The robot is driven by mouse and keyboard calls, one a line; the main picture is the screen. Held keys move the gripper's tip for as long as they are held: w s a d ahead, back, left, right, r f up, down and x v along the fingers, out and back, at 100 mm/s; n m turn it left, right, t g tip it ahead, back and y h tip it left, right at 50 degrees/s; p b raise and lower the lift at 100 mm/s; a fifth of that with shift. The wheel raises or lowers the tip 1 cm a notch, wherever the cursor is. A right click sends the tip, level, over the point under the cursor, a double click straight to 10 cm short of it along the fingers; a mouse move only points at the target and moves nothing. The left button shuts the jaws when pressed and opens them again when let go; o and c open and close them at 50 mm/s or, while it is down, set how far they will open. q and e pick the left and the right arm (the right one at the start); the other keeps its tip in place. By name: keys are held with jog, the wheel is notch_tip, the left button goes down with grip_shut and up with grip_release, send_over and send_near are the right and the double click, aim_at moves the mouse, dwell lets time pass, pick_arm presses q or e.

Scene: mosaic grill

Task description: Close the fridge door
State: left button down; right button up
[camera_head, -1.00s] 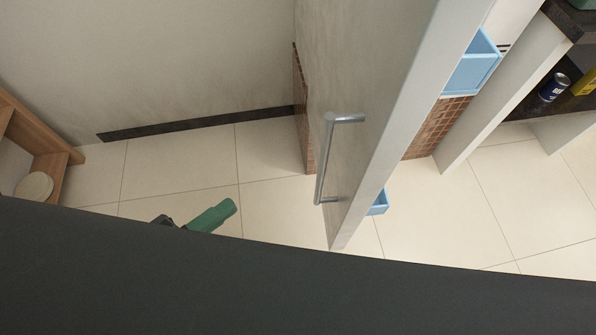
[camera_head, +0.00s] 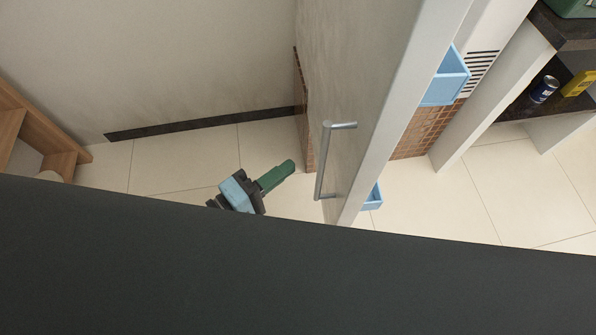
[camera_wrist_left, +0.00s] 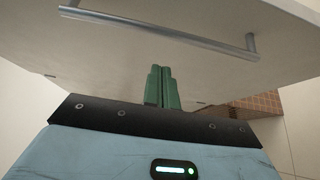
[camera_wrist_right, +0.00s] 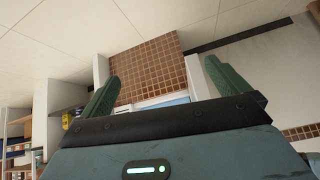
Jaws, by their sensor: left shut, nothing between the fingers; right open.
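The fridge door (camera_head: 372,100) stands open, seen nearly edge-on in the head view, with light blue bins (camera_head: 446,78) on its inner side. A grey bar handle (camera_head: 323,160) is on its outer left face; the handle also shows across the top of the left wrist view (camera_wrist_left: 160,28). My left gripper (camera_head: 287,168), with green fingers, is to the left of the handle and apart from it. Its fingers (camera_wrist_left: 161,75) are together and empty, pointing at the door's outer face. My right gripper (camera_wrist_right: 158,85) is open and empty, seen only in its own wrist view.
A wooden shelf (camera_head: 40,130) stands at the left. A dark shelf with a blue can (camera_head: 544,88) and a yellow item (camera_head: 578,83) is at the right. Tiled floor (camera_head: 170,165) lies clear left of the door.

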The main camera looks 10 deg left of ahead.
pick_arm(q)
jog(key=shift+d+p, duration=0.35)
jog(key=shift+d, duration=1.35)
